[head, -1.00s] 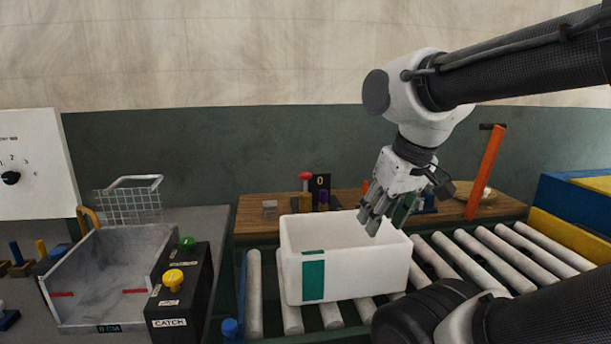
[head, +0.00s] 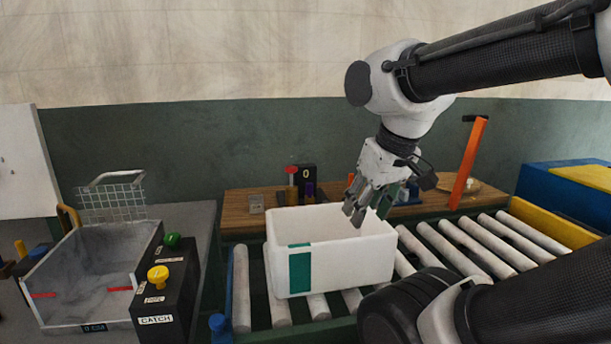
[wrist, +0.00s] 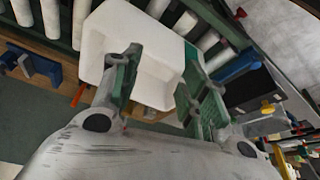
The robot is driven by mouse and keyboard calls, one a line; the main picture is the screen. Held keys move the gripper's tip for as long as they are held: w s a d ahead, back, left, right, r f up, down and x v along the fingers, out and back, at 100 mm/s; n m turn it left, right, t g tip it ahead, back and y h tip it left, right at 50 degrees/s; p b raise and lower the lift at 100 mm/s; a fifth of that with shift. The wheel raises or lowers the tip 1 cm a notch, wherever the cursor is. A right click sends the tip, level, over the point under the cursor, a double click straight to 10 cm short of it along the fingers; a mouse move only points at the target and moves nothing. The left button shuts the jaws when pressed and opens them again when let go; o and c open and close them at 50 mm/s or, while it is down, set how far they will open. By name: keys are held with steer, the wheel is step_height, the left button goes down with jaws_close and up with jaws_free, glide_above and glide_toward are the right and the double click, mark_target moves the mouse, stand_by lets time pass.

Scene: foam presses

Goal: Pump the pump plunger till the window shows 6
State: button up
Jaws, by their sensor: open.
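The pump plunger, with a red knob (head: 291,169) on top, stands on the wooden bench at the back. Beside it to the right is a dark counter window (head: 306,178) that shows 0. My gripper (head: 368,213) is open and empty, above the right part of the white bin and to the right of the pump. In the wrist view the two green-padded fingers (wrist: 155,95) are spread apart over the white bin, touching nothing that I can make out. The pump cannot be made out in the wrist view.
The white bin (head: 345,262) with a green stripe stands on the roller conveyor, in front of the pump. An orange lever (head: 468,163) rises at the bench's right. A grey tray (head: 90,265) and a black box with yellow and green knobs (head: 165,305) stand left.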

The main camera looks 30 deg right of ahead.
stand_by(0.4)
steer(key=shift+f, duration=0.2)
steer(key=c, duration=0.6)
steer(key=shift+w+d+f+g, duration=0.1)
steer(key=shift+w+f+g, duration=0.25)
steer(key=shift+f, duration=0.15)
steer(key=shift+w+d+f+g, duration=0.1)
steer(key=shift+w+f+g, duration=0.1)
steer(key=shift+f+g, duration=0.2)
jaws_close()
steer(key=w+d+m+g, duration=0.1)
steer(key=w+m, duration=0.1)
steer(key=w, duration=1.2)
steer(key=w+d+m+g, duration=0.1)
steer(key=w+d+m, duration=0.1)
steer(key=w, duration=1.3)
steer(key=w+d+m+g, duration=0.1)
steer(key=w+d+m, duration=0.1)
steer(key=w, duration=1.2)
steer(key=shift+w+d+r+y, duration=0.25)
steer(key=shift+y, duration=0.05)
steer(key=shift+s+a+r+m+g, duration=0.15)
steer(key=shift+r+m, duration=0.45)
steer(key=shift+r, duration=0.9)
steer(key=shift+a+r+m+g, duration=0.1)
steer(key=shift+r+m, duration=0.5)
steer(key=shift+r, duration=0.85)
